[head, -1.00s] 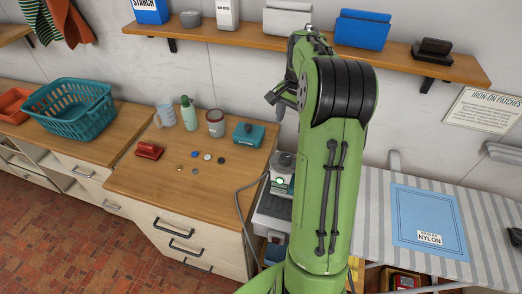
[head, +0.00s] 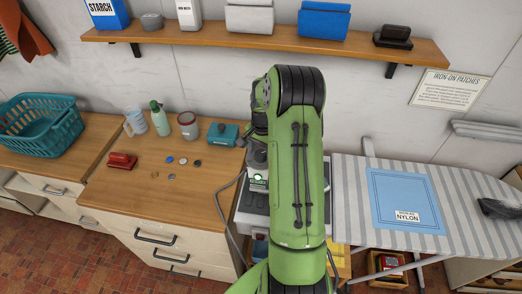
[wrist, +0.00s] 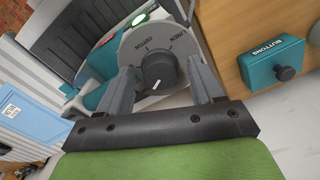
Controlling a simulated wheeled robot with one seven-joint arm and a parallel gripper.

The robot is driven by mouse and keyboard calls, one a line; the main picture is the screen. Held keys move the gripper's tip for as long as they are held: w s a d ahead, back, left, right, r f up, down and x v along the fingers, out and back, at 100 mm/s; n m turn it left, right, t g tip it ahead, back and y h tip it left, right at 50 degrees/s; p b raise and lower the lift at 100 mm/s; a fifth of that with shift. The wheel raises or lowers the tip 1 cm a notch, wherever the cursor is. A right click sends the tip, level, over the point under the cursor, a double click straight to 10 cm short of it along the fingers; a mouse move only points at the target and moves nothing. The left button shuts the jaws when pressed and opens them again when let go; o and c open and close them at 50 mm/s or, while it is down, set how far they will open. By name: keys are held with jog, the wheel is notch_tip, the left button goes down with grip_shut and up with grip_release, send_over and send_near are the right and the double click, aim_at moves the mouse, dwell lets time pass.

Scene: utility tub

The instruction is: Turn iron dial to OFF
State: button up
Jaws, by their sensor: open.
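The iron's black dial (wrist: 158,70) sits on a round grey plate (wrist: 133,47) in the wrist view. The plate reads LINEN and COTTON on its far side; I see no OFF mark. The knob's white line points towards my palm, slightly left. My gripper (wrist: 160,68) is open, one finger on each side of the dial; I cannot tell whether they touch it. A green light (wrist: 138,19) glows beside the plate. In the head view the iron (head: 257,184) is partly hidden by my arm, which also covers my gripper.
A teal BUTTONS box (wrist: 273,62) with a dark knob stands close right of my gripper in the wrist view. A wall shelf (head: 270,48) runs above. The striped ironing board (head: 350,205) with a blue cloth (head: 405,190) lies right. A cord (head: 218,205) hangs left of the iron.

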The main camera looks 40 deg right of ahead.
jog(key=c, duration=1.1)
jog(key=shift+o, duration=0.2)
jog(key=shift+n, duration=0.3)
jog(key=n+b, duration=0.1)
jog(key=n, duration=0.4)
jog(key=shift+d, duration=0.1)
jog(key=n+b, duration=0.1)
jog(key=n, duration=0.5)
jog(key=shift+w, duration=0.1)
jog(key=shift+r+n, duration=0.1)
jog(key=shift+n, duration=0.2)
jog(key=o, duration=1.1)
jog(key=shift+c, duration=0.2)
